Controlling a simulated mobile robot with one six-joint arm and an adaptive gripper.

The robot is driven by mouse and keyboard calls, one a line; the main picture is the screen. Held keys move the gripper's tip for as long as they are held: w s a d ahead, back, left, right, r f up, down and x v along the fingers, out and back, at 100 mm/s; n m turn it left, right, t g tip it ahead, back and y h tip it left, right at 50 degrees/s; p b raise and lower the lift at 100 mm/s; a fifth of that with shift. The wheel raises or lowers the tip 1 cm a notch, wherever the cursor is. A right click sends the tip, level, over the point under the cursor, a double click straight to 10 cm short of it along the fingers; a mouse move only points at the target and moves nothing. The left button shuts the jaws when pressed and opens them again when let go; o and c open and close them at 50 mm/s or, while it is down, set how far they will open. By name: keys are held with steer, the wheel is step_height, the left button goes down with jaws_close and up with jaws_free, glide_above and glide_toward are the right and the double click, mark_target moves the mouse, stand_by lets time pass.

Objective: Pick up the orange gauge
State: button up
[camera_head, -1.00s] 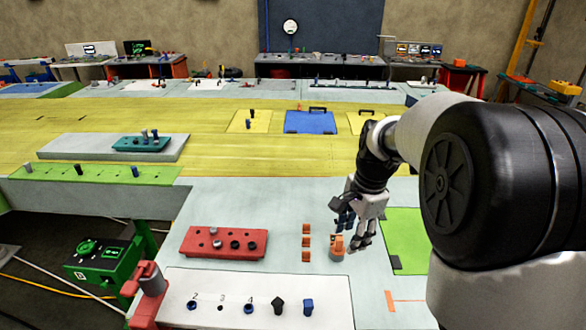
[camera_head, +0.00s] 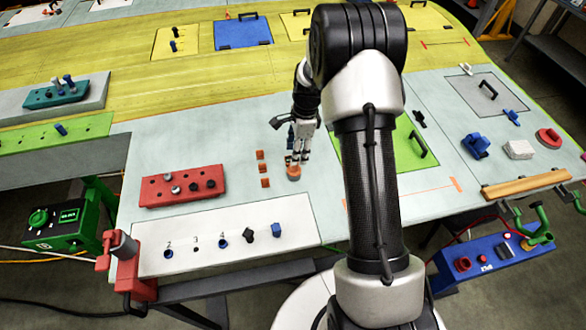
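The orange gauge (camera_head: 293,174) is a small, round orange piece with a greyish top. It stands on the pale panel just right of a column of small orange blocks (camera_head: 263,169). My gripper (camera_head: 296,160) points down right at the gauge, with its fingertips over or beside the gauge's top. The fingers hide part of the gauge. The view is too small to tell whether they touch it or close on it.
A red block with holes and pegs (camera_head: 182,187) lies to the left. A white numbered board (camera_head: 215,262) is in front, with a black and a blue knob. A green panel (camera_head: 350,150) lies right, partly behind my arm. A yellow surface (camera_head: 120,60) lies behind.

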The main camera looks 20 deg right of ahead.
steer(key=shift+s+a+f, duration=0.1)
steer(key=shift+s+f, duration=0.1)
steer(key=shift+f, duration=0.4)
steer(key=shift+w+a+f+p, duration=0.1)
steer(key=shift+w+f+p, duration=0.05)
steer(key=shift+f, duration=0.75)
steer(key=shift+w+a+f+p, duration=0.1)
steer(key=shift+w+f+p, duration=0.1)
steer(key=shift+f, duration=0.65)
steer(key=shift+w+a+f+p, duration=0.1)
steer(key=shift+f+p, duration=0.05)
steer(key=shift+f, duration=0.75)
steer(key=shift+c, duration=0.5)
jaws_close()
